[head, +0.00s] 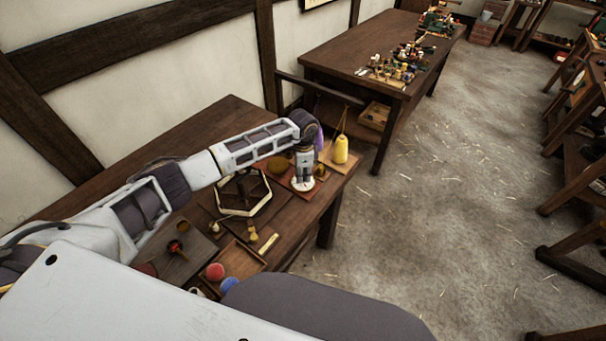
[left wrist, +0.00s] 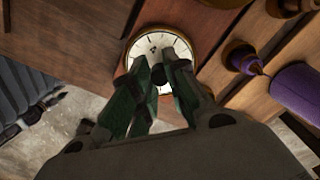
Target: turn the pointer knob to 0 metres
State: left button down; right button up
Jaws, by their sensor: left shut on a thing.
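In the left wrist view a round white dial (left wrist: 143,45) with dark tick marks and a brass rim lies on a reddish-brown board. My left gripper (left wrist: 160,75) is over the dial, its green-padded fingers close together on a small dark knob (left wrist: 160,74) at the dial's middle. The fingers cover most of the knob, so its pointing direction and the reading cannot be told. In the head view my left gripper (head: 303,180) points down onto the white dial (head: 301,187) near the table's right end. My right gripper is not in view.
A yellow spool (head: 341,150) stands just right of the dial. A purple spool (left wrist: 300,88) is close to the gripper's right in the left wrist view. A hexagonal frame (head: 243,208), a wooden tray (head: 238,262) and small items fill the nearer table.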

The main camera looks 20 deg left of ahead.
pick_arm(q)
jog(key=c, duration=1.4)
grip_release()
jog(key=shift+o, duration=0.2)
notch_tip(320, 180, up, 12)
jog(key=shift+d, duration=0.1)
